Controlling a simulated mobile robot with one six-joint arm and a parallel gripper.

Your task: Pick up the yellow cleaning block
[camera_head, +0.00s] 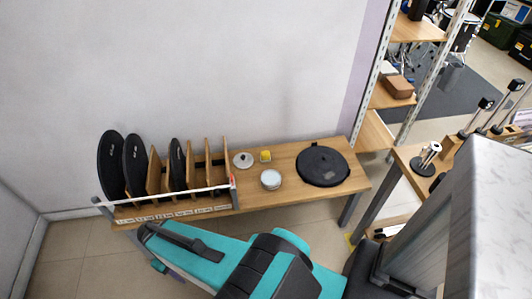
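The yellow cleaning block (265,156) is small and sits on the wooden bench (300,194) near the wall. It is just right of a white round lidded piece with a knob (243,160) and behind a white round container (270,179). The block appears apart from both. My teal and black arm crosses the bottom of the view, in front of the bench. My gripper cannot be made out; nothing of its fingers shows.
A rack (165,202) with black discs and upright wooden dividers stands on the bench's left. A large black disc (322,165) lies on its right. A shelf unit (418,28) and another wooden table (411,157) stand at right. Bare bench lies between the container and disc.

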